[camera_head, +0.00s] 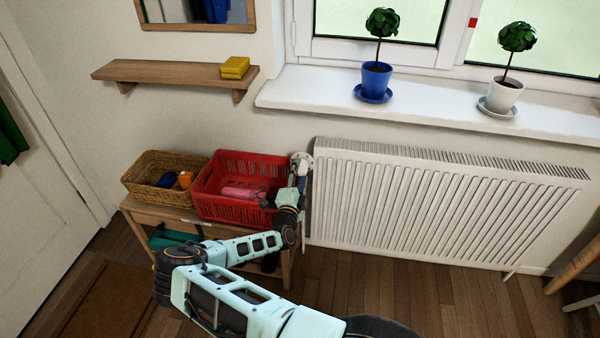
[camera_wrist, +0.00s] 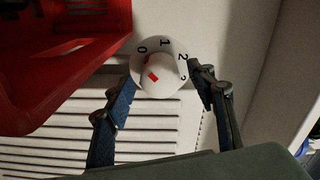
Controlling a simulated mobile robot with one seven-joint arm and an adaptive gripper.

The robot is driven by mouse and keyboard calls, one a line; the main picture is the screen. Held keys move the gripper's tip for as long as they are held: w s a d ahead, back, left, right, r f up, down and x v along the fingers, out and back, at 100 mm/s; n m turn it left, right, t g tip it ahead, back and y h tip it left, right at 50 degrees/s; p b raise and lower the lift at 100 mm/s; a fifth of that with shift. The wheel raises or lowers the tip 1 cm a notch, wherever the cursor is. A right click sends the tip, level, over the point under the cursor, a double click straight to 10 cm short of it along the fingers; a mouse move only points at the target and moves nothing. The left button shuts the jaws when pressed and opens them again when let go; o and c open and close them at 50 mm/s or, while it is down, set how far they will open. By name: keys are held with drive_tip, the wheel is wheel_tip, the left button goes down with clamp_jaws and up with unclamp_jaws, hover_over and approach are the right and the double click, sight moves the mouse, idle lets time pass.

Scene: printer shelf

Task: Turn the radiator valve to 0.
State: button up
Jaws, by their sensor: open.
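The radiator valve (camera_wrist: 168,72) is a round white knob with black numbers 0, 1, 2 and part of a 3 on its rim. Red marks show on its face on the side near the 0; I cannot tell exactly which number they line up with. My gripper (camera_wrist: 162,74) is open, with one dark blue finger on each side of the knob. Whether the fingers touch it is unclear. In the head view, the valve (camera_head: 301,159) is small at the upper left corner of the white radiator (camera_head: 430,205), with my gripper in front of it.
A red basket (camera_head: 225,208) stands close left of the valve, on a wooden bench (camera_head: 287,266); the basket (camera_wrist: 50,70) also fills the upper left in the wrist view. A wicker basket (camera_head: 150,165) is further left. The window sill (camera_head: 430,108) with two potted plants is above.

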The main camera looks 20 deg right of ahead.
drive_tip(key=v, duration=1.1)
